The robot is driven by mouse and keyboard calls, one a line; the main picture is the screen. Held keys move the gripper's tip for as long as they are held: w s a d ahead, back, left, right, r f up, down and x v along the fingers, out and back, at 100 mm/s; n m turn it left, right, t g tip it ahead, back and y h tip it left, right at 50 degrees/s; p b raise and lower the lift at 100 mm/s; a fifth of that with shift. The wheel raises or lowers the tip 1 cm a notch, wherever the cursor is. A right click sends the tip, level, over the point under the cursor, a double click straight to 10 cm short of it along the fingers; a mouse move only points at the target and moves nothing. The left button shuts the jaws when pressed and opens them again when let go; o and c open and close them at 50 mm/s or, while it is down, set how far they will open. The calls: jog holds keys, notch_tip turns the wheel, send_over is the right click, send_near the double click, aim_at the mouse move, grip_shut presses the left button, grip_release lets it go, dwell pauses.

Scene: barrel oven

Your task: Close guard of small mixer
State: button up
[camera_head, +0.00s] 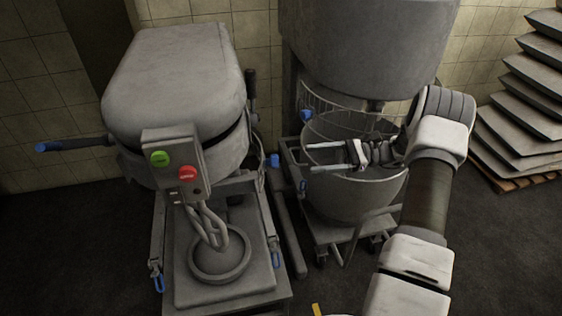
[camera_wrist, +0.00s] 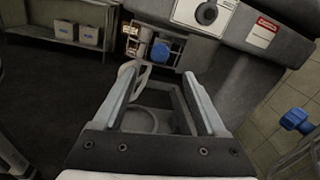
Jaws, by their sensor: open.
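In the head view my gripper (camera_head: 310,157) is open and empty, over the bowl of the machine at right, fingers pointing left. In the wrist view my gripper (camera_wrist: 160,76) is open, with a grey machine's body, ring and blue knob (camera_wrist: 160,52) beyond the fingers.
The larger machine (camera_head: 365,45) stands at right with a wire guard (camera_head: 335,106) above its wheeled bowl (camera_head: 360,200). Stacked grey sacks (camera_head: 525,120) are at far right. A blue-ended handle (camera_head: 50,147) sticks out left. A shelf (camera_wrist: 60,40) with boxes shows in the wrist view.

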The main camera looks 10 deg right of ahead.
jog(key=w+a, duration=0.1)
jog(key=a, duration=0.9)
jog(key=shift+w, duration=0.1)
grip_shut()
dwell(1.1)
